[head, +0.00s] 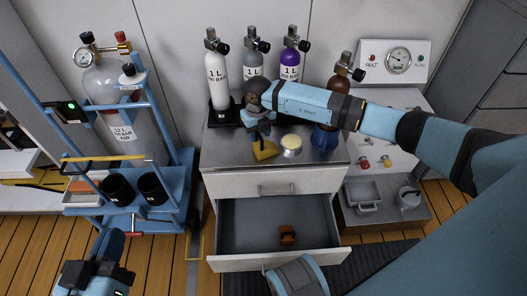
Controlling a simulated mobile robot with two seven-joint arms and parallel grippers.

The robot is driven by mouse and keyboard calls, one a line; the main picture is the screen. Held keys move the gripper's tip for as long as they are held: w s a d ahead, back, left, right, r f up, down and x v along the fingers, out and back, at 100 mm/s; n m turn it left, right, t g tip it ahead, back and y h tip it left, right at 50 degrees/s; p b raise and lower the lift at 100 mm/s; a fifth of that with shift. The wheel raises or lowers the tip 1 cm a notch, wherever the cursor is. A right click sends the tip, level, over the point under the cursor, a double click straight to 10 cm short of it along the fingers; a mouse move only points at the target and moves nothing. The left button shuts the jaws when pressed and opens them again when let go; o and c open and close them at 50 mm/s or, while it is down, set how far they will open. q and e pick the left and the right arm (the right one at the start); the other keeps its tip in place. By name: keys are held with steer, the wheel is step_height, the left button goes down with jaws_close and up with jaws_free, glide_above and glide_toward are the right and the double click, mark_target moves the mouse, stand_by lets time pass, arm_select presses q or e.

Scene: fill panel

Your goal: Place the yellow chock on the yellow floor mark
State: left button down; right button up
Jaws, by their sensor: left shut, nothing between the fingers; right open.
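The yellow chock (264,151) rests on the grey top of the drawer cabinet, near its left front part. My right gripper (262,131) is open just above and behind the chock, pointing down; whether its fingers touch the chock cannot be told. A thin yellow outline (203,240), seemingly the yellow floor mark, shows on the wooden floor between the blue trolley and the cabinet. My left gripper (88,278) is shut and empty at the lower left, in front of the trolley.
On the cabinet top (228,148) stand several gas bottles, a round tin (291,144) and a blue container (325,137). The drawer (237,229) is pulled out, with a small orange-brown object (287,234) inside. The blue trolley (178,200) carries a large cylinder and two black cups.

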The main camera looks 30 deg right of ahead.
steer(key=shift+f, duration=0.8)
steer(key=shift+c, duration=0.4)
jaws_close()
